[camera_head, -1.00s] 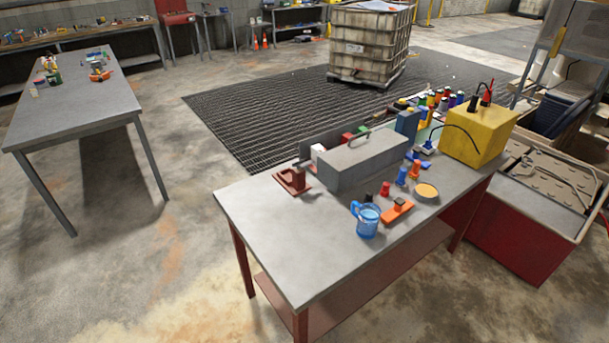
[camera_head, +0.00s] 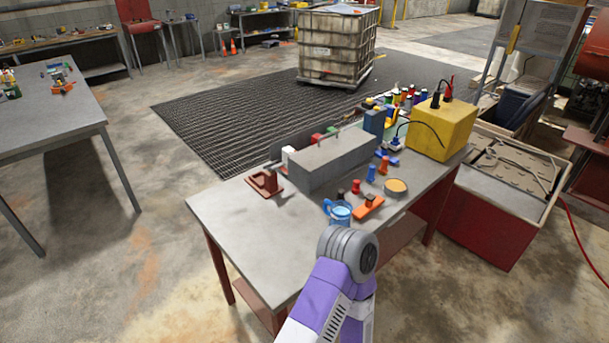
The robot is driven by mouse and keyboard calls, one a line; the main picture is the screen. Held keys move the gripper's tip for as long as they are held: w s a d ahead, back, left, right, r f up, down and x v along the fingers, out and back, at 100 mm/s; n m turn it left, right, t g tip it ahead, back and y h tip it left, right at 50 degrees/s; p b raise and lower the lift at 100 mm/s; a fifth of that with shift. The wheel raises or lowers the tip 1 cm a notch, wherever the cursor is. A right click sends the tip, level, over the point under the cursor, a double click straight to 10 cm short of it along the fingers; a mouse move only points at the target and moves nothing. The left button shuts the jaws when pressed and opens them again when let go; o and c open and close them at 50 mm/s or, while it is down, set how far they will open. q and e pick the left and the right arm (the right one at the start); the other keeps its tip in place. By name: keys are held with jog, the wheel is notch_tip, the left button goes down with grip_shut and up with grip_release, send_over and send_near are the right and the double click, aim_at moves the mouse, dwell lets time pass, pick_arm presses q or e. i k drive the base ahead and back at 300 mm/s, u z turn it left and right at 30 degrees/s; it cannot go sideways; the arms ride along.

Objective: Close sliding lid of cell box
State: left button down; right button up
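I cannot tell exactly where the lid ends and the box begins. Part of one of my arms, purple and white with a grey joint, rises at the bottom in front of the table.
On the table (camera_head: 235,220) are a brown bracket (camera_head: 265,184), a blue mug (camera_head: 340,213), an orange tool (camera_head: 368,208), a yellow dish (camera_head: 396,187) and a yellow cube (camera_head: 437,130) with cables. Several bottles stand behind. The table's left front is clear.

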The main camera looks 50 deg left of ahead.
aim_at(312, 166)
jog(key=i, duration=0.4)
jog(key=u, duration=0.7)
